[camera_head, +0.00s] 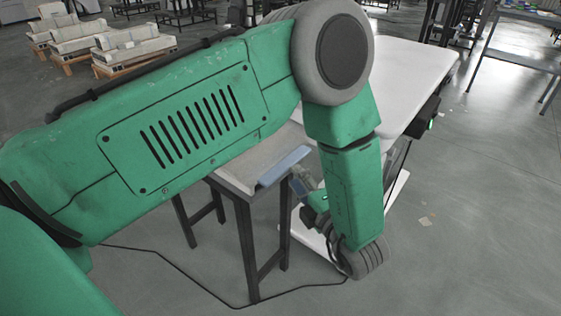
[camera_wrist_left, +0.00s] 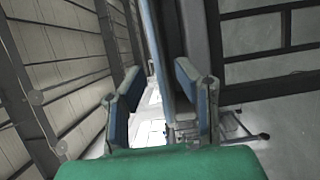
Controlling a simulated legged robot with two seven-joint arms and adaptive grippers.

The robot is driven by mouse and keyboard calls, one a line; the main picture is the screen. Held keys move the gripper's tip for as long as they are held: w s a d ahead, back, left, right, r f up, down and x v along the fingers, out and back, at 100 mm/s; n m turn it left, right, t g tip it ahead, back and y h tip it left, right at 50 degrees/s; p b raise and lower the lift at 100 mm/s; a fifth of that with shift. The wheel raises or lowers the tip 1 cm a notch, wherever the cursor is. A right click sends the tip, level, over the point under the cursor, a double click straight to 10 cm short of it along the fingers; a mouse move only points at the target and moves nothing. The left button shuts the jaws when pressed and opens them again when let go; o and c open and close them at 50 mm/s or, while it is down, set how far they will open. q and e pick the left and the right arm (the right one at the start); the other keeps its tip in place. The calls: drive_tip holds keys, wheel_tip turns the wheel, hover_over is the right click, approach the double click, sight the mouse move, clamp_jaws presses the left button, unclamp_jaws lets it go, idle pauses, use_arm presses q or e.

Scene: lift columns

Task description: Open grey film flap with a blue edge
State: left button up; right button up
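The blue edge (camera_head: 285,166) of the film flap shows as a light blue strip at the near end of the pale table, partly behind my green left arm. Grey film beside it is mostly hidden in the head view. In the left wrist view, the blue edge (camera_wrist_left: 157,50) runs as a long strip with a grey surface along its right. My left gripper (camera_head: 301,182) is at the right end of the strip. Its blue-padded fingers (camera_wrist_left: 160,92) stand apart, with the strip seen between them, closer to the right finger. Contact cannot be told. My right gripper is not in view.
A long white table (camera_head: 415,70) extends back right, with a dark-legged stand (camera_head: 245,245) at its near end. A black cable (camera_head: 200,285) lies on the grey floor. Wooden pallets with pale blocks (camera_head: 130,45) stand far left. Floor at right is mostly clear.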

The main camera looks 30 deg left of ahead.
sight(284, 160)
use_arm(q)
drive_tip(key=b+x, duration=0.1)
drive_tip(key=x, duration=0.6)
drive_tip(key=shift+w, duration=0.15)
drive_tip(key=shift+a, duration=0.35)
drive_tip(key=shift+d, duration=0.2)
drive_tip(key=shift+c, duration=0.4)
drive_tip(key=shift+w+d+r, duration=0.1)
drive_tip(key=shift+d, duration=0.1)
clamp_jaws()
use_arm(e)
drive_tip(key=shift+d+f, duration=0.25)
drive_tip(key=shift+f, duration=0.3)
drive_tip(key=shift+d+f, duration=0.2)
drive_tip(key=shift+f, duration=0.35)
